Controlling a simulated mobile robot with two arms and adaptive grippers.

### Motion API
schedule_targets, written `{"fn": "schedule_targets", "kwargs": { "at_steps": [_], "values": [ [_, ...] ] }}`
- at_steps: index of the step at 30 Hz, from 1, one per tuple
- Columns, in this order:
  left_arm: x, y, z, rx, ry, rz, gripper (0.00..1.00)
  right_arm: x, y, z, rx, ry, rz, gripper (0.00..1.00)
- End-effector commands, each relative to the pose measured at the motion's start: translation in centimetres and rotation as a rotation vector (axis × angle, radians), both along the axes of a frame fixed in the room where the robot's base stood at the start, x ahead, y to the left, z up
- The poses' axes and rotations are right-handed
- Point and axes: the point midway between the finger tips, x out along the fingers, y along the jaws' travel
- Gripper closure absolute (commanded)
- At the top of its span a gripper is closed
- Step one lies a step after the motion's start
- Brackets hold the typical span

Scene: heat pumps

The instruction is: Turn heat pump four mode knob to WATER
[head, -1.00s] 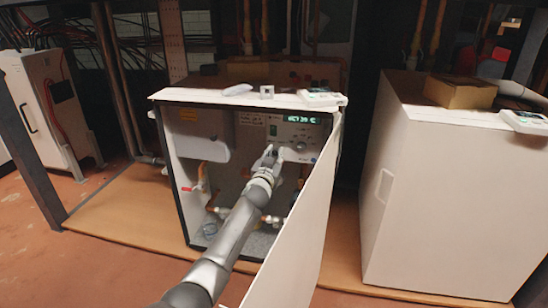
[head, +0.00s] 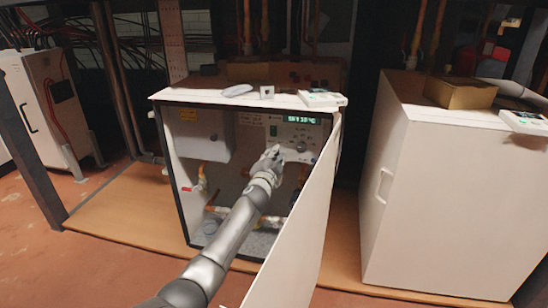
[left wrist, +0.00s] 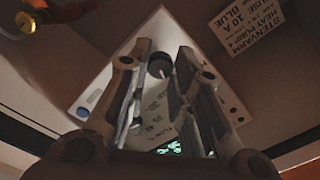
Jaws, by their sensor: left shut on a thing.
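The heat pump (head: 180,190) stands open in the middle of the head view, with its door (head: 300,215) swung out to the right. Its white control panel (head: 316,134) has a lit green display (head: 303,118) and several small controls. My left gripper (head: 276,153) is at the panel's lower left and hides part of it. In the left wrist view, the fingers of my left gripper (left wrist: 163,55) stand on both sides of a dark round knob (left wrist: 159,67) with a pale line and are shut on it. The knob's printed settings are too blurred to read. My right gripper is not in view.
A label (left wrist: 247,22) inside the cabinet reads heat pump 4. Pipes (head: 202,180) run inside, left of my arm. A closed white cabinet (head: 430,190) stands at the right with a cardboard box (head: 460,92) on top. Small items (head: 267,93) lie on the open unit's top.

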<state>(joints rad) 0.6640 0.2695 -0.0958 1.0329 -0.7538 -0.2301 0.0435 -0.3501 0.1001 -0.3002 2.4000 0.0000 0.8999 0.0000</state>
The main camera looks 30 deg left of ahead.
Motion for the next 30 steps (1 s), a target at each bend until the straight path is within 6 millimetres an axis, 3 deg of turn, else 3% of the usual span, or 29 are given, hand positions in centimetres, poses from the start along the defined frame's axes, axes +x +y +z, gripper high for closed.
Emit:
{"fn": "schedule_targets", "kwargs": {
  "at_steps": [9,26,27,30],
  "values": [
    [0.01,-0.09,-0.06,0.127,0.033,-0.001,1.0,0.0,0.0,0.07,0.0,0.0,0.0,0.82],
    [0.01,-0.11,-0.09,0.153,0.041,-0.002,1.0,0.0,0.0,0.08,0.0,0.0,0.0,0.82],
    [0.01,-0.11,-0.09,0.152,0.041,-0.002,0.75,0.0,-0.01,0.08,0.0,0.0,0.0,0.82],
    [0.01,-0.1,-0.09,0.152,0.041,-0.002,0.62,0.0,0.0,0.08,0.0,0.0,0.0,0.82]
  ]
}}
